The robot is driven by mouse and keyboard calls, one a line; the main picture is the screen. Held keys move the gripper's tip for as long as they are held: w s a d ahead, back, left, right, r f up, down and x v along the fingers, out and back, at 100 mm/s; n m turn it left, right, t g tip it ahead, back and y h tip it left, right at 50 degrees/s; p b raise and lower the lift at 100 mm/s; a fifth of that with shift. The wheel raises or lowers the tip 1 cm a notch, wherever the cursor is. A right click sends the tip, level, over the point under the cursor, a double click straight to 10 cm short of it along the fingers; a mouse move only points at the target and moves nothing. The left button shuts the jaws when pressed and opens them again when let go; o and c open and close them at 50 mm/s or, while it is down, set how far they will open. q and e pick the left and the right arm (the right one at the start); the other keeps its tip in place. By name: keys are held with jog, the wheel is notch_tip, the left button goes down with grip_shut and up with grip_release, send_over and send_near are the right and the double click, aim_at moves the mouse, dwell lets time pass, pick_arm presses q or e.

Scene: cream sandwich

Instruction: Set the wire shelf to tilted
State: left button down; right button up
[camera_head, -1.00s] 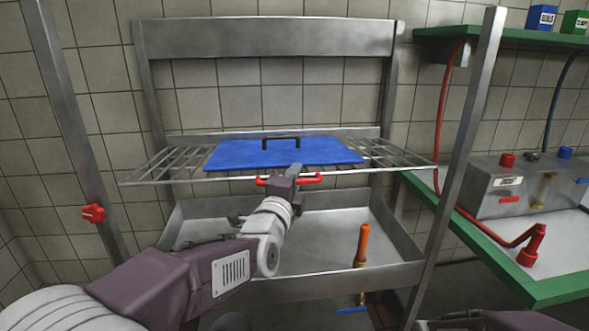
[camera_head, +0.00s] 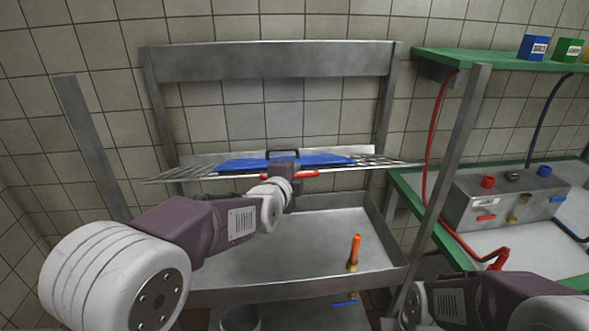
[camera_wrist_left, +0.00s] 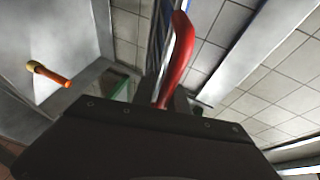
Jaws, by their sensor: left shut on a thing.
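The wire shelf (camera_head: 205,169) spans the metal frame and looks thin, seen nearly edge-on in the head view. A blue board (camera_head: 240,164) with a black handle (camera_head: 283,153) lies on it. A red handle (camera_head: 306,174) is at the shelf's front edge. My left gripper (camera_head: 284,172) is shut on this handle at the middle of the front edge. The red handle also shows in the left wrist view (camera_wrist_left: 177,62), rising from between the fingers. My right arm enters at the lower right, with its gripper out of view.
A metal tray (camera_head: 225,282) sits below the shelf, with an orange-handled tool (camera_head: 355,250) at its right. Frame posts stand left (camera_head: 88,140) and right (camera_head: 457,155). A green-edged bench (camera_head: 420,213) with a metal box (camera_head: 510,200) and hoses is at the right.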

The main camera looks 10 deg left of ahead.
pick_arm(q)
jog(key=shift+w+r, duration=0.15)
jog(key=shift+r, duration=0.65)
jog(key=c, duration=1.5)
grip_release()
jog(key=shift+o, duration=0.2)
jog(key=shift+f, duration=0.1)
jog(key=shift+f, duration=0.1)
jog(key=v, duration=0.9)
jog(key=shift+f, duration=0.2)
